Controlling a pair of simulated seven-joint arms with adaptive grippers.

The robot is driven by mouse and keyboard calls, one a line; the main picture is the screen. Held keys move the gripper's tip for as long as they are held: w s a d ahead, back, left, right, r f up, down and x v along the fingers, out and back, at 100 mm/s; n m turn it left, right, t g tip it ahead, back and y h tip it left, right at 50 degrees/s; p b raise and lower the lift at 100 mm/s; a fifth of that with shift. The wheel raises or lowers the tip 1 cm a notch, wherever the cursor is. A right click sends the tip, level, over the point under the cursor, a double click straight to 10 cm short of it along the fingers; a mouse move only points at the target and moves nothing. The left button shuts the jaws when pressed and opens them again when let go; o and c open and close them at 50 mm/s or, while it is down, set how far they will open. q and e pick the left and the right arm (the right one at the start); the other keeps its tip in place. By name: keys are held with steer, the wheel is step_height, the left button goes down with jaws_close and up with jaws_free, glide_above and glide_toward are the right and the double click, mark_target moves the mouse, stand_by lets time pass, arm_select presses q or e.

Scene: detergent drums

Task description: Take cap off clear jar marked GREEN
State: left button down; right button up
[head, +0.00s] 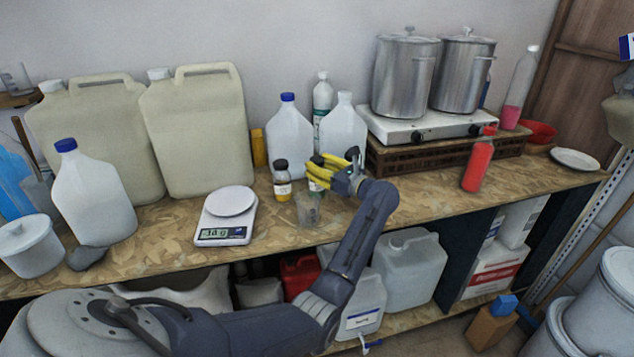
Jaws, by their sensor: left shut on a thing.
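A small clear jar (316,186) with a dark cap and greenish contents stands on the bench, partly hidden by my gripper. Any GREEN marking on it is too small to read. My left gripper (320,172), with yellow fingers, reaches it from the right and is shut on it at the upper part. I cannot tell whether the fingers hold the cap or the jar's neck. A similar jar (282,182) with a dark cap and yellow contents stands to its left, apart from the gripper. My right gripper is not in view.
A clear beaker (308,209) stands just in front of the jars. A white scale (226,218) is to the left. White jugs (290,138) stand close behind. A hotplate (425,126) with two steel pots and a red bottle (477,165) are right. The bench's front right is clear.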

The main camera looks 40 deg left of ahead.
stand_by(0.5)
arm_select(q)
step_height(320, 180, up, 20)
stand_by(0.6)
steer(key=c, duration=1.6)
jaws_free()
steer(key=shift+f, duration=0.1)
jaws_close()
